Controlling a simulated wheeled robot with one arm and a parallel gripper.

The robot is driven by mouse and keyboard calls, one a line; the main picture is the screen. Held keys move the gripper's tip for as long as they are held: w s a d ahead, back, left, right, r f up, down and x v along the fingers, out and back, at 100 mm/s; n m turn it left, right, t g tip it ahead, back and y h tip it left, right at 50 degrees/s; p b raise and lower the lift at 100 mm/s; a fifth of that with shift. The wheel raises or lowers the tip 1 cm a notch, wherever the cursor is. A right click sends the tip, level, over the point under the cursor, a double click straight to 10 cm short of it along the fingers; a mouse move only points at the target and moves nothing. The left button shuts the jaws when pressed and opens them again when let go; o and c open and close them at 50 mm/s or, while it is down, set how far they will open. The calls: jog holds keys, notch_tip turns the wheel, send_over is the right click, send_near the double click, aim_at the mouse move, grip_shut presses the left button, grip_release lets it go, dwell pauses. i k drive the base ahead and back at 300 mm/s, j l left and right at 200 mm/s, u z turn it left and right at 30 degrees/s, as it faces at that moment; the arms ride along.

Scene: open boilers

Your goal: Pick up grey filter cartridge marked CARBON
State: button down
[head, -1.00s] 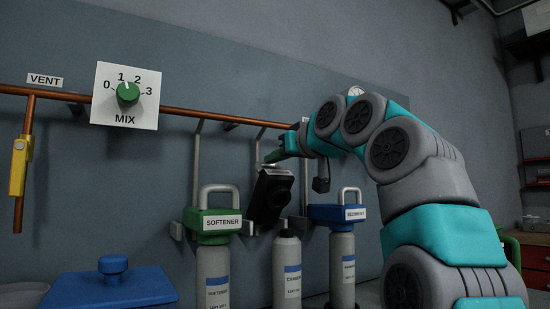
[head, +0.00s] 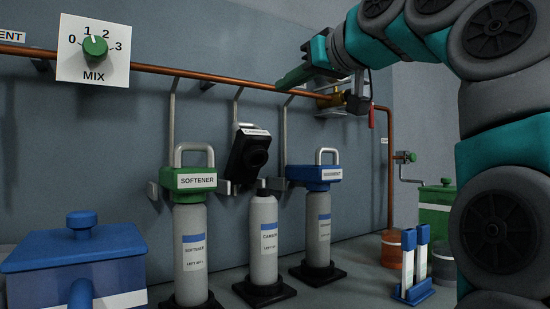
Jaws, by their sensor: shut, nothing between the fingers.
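The grey filter cartridge marked CARBON (head: 264,243) stands upright in the head view between two other cartridges. It has a blue band, a white label and a narrower top. A black square base (head: 263,290) is under it. Above it a black head (head: 247,156) with a white label is tilted up on its wall bracket, apart from the cartridge's top. My gripper (head: 284,81) is up and right of the black head, in front of the copper pipe in the picture. Its green fingers point left, shut and empty. Its distance from the wall is unclear.
The SOFTENER cartridge (head: 190,250) with its green head (head: 189,179) stands left. Another cartridge (head: 318,230) under a blue head (head: 313,174) stands right. A blue lidded box (head: 75,275) is front left. A blue rack with white sticks (head: 414,262) stands right.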

aim_at(263, 207)
jog(key=k+l, duration=0.85)
